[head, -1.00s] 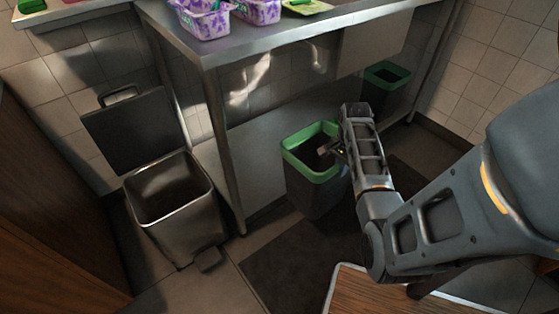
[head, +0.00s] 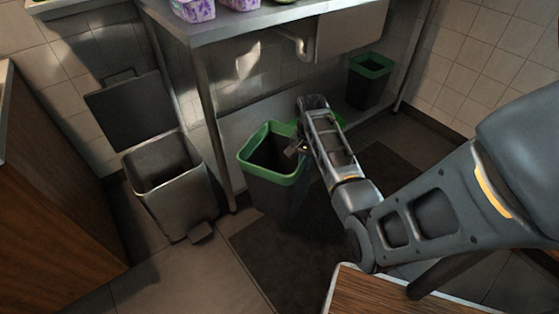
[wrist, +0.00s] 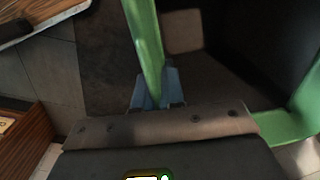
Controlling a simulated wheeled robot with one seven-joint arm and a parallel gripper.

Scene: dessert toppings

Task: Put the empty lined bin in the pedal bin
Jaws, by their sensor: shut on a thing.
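The pedal bin (head: 178,199) is a grey metal box at the left in the head view. Its dark lid (head: 130,110) stands open behind it, and its mouth is clear. A dark grey bin with a green rim (head: 275,190) is right of it, slightly tilted. My gripper (head: 302,148) is shut on this bin's right rim. In the wrist view, the bluish fingertips (wrist: 157,90) pinch the green rim (wrist: 146,40). The bin's inside looks dark, with one paler patch; I cannot tell a liner. Whether its base clears the floor is hard to tell.
A second green-rimmed bin (head: 370,80) stands under the counter at the back right. A metal counter leg (head: 213,135) is between the pedal bin and the held bin. A bit of green (head: 340,121) shows behind my arm, unclear. A wooden cabinet (head: 50,210) stands at the left.

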